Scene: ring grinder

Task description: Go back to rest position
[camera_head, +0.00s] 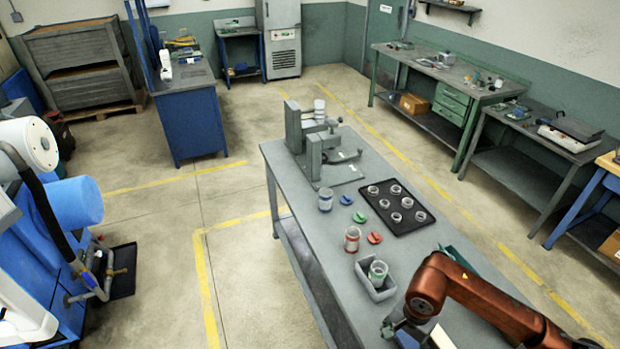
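I see no gripper that I can make out as mine in this view. An orange-brown jointed arm (478,293) reaches in from the lower right over the near end of the grey workbench (285,217). I cannot tell whether this arm is mine. Its lower end is dark and cut off near the bottom edge, with no clear fingertips. On the workbench, a black tray (414,216) holds several metal rings. A grey fixture (312,150) stands at the far end.
A blue cup (325,200), a red cup (352,239) and a grey bin (375,285) with a green-marked cup stand on the workbench. A blue-and-white machine (75,203) fills the left side. Open floor (240,265) lies between them.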

